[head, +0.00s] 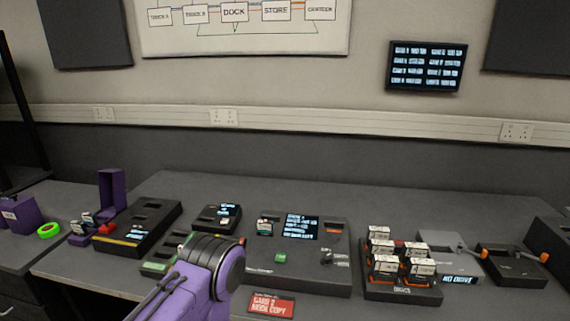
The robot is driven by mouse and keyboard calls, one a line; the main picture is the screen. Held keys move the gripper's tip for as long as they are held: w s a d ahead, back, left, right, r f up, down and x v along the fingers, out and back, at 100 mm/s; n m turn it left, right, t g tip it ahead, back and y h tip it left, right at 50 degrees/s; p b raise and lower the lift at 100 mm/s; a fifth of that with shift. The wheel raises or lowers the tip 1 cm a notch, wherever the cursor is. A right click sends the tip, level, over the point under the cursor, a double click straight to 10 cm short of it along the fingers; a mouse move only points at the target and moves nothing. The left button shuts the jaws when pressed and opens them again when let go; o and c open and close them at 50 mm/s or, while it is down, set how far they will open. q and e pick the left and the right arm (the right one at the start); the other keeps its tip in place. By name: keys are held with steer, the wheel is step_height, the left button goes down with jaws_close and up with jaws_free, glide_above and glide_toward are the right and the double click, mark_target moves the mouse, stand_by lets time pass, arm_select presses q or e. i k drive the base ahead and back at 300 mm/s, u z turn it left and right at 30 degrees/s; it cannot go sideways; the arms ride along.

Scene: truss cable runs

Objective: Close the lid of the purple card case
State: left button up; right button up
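The purple card case (82,238) stands at the left of the bench in the head view. Its tall purple lid (111,190) stands upright, so the case is open. Several small white-labelled cards (89,223) show in its base. A purple and black part of my arm reaches in from the bottom, right of the case and apart from it. No fingertips of my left gripper show. My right gripper is out of view.
A green tape roll (49,230) and a labelled purple box (20,214) are at far left. A card rack (402,290) stands right of centre.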

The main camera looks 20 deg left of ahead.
mark_target(115, 189)
steer(key=u, duration=0.45)
steer(key=k, duration=0.55)
steer(key=u, duration=1.25)
steer(key=i, duration=0.95)
steer(key=u, duration=0.95)
steer(key=k, duration=0.85)
steer(key=z, duration=0.3)
